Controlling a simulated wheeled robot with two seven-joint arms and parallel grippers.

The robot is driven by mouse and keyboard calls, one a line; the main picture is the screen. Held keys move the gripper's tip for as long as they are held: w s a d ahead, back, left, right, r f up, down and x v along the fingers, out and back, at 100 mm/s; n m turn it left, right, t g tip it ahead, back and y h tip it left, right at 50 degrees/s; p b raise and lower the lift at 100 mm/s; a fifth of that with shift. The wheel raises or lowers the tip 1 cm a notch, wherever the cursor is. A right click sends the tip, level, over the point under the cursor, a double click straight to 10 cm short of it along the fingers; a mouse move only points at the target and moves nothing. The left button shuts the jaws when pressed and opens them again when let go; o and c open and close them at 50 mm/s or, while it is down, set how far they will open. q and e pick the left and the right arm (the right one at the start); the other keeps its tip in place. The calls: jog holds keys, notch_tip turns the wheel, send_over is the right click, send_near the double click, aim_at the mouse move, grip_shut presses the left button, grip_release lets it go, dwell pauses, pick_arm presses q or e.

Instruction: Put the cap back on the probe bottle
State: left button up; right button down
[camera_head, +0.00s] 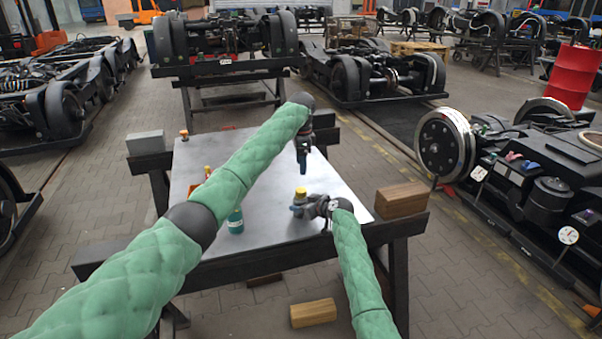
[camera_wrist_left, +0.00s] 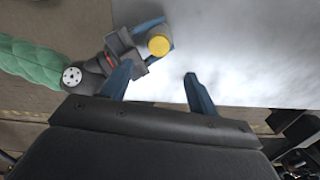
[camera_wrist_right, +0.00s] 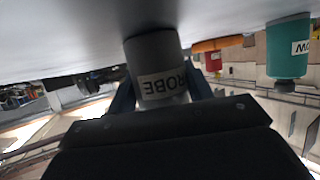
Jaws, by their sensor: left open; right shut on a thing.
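The grey probe bottle (camera_wrist_right: 158,55), its label upside down in the right wrist view, stands at the table's near right part. My right gripper (camera_wrist_right: 160,95) is shut around its body; it also shows in the head view (camera_head: 306,207). A yellow cap (camera_head: 300,191) shows on top of the bottle, and as a yellow disc in the left wrist view (camera_wrist_left: 159,45). I cannot tell how firmly it sits. My left gripper (camera_head: 303,157) is open and empty above the table, apart from the cap; its blue fingers (camera_wrist_left: 160,88) spread below the cap in the left wrist view.
A teal bottle (camera_head: 236,222) stands left on the grey table (camera_head: 275,229), also in the right wrist view (camera_wrist_right: 288,48). An orange item (camera_head: 208,171) is partly behind my left arm. A wooden block (camera_head: 402,199) lies at the right edge. The table's far middle looks clear.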

pick_arm(q)
jog(key=shift+r, duration=0.55)
pick_arm(e)
jog(key=c, duration=0.5)
grip_release()
pick_arm(q)
jog(key=shift+f, duration=0.1)
pick_arm(e)
jog(key=shift+d, duration=0.1)
jog(key=shift+s+d, duration=0.2)
jog(key=shift+s, duration=0.05)
jog(key=b+v, duration=0.2)
jog(key=v, duration=0.3)
jog(key=shift+s+d+r, duration=0.1)
jog(key=shift+s+d, duration=0.1)
jog(key=shift+d, duration=0.1)
pick_arm(q)
jog(key=shift+f, duration=0.95)
pick_arm(e)
jog(key=shift+s+d+r, duration=0.35)
jog(key=shift+s, duration=0.1)
